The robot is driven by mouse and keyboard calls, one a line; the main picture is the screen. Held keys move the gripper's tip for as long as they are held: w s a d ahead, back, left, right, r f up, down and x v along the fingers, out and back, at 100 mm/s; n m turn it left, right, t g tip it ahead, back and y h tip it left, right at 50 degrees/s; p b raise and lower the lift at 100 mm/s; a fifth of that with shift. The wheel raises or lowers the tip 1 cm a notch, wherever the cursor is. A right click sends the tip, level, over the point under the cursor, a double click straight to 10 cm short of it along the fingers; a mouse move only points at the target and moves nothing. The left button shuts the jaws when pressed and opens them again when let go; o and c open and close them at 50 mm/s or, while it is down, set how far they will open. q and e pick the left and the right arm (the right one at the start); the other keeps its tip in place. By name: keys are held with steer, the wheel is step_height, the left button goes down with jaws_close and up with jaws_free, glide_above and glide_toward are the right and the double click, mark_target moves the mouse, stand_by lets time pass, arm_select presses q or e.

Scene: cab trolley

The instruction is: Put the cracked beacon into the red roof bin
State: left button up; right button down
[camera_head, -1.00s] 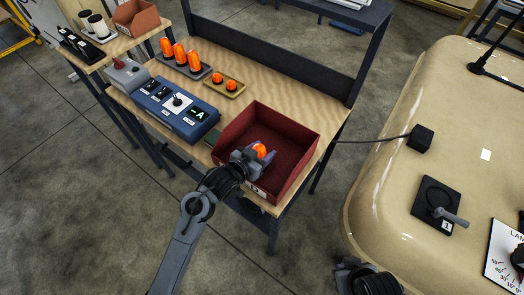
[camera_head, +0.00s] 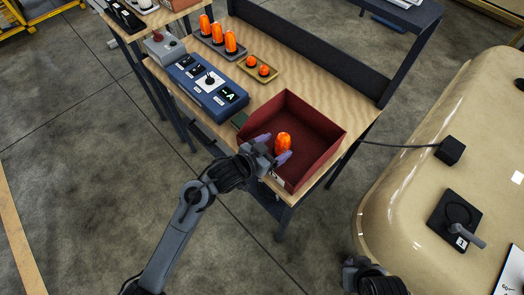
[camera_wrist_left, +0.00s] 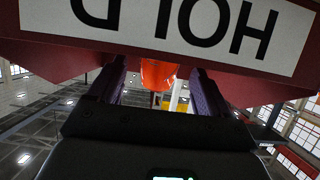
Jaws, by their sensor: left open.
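The red roof bin (camera_head: 324,160) stands on the near right corner of the wooden bench. An orange beacon (camera_head: 283,143) is upright inside it, close to the front wall; no crack can be made out. My left gripper (camera_head: 275,147) is open at that wall, its purple fingers spread on either side of the beacon. In the left wrist view the beacon (camera_wrist_left: 158,75) shows between the open fingers (camera_wrist_left: 160,85), below the bin's upside-down HOLD label (camera_wrist_left: 190,28). Whether its base touches the bin floor is hidden. My right gripper's fingers are not seen.
A grey tray with several orange beacons (camera_head: 217,35), a yellow tray (camera_head: 256,73) with two small orange domes and a blue control box (camera_head: 207,84) share the bench. A cream cab roof (camera_head: 410,180) lies right, beyond a floor gap. A black cable (camera_head: 400,146) spans it.

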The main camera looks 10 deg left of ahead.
arm_select(q)
steer(key=s+a+f+n+g+y, duration=0.1)
steer(key=s+a+f+g+y, duration=0.1)
steer(key=s+a, duration=0.4)
steer(key=s+a+f+n+g+y, duration=0.2)
steer(key=s+a, duration=0.4)
steer(key=s, duration=0.7)
steer(key=s+a+f+n+g+y+p, duration=0.1)
steer(key=s+a+f+n+g+y, duration=0.1)
steer(key=s+a, duration=0.4)
steer(key=s+g+y, duration=0.1)
steer(key=s, duration=0.2)
steer(key=shift+s+a+f+y, duration=0.15)
steer(key=shift+s+f+y, duration=0.1)
steer(key=shift+y, duration=0.05)
